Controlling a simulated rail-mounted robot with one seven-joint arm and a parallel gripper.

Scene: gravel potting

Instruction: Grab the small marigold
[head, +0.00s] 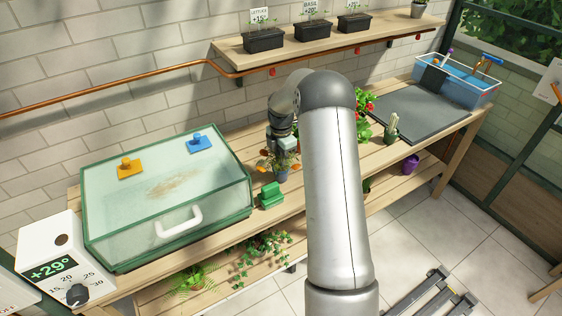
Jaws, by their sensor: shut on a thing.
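The small marigold (282,164) has orange blooms and green leaves and sits in a small grey-blue pot. It is on or just above the wooden bench, right of the glass-lidded box; I cannot tell whether the pot touches the bench. My gripper (285,149) points down at the plant from above and is shut on it. The fingertips are small and partly hidden among the leaves, so the exact grip spot is unclear.
A green block-like item (271,196) stands at the bench's front edge. The green-framed box (165,200) fills the left. A red-flowered plant (363,112), a cream-stemmed pot (391,131), a purple pot (411,164) and a dark mat (420,115) lie right. A shelf (325,44) hangs above.

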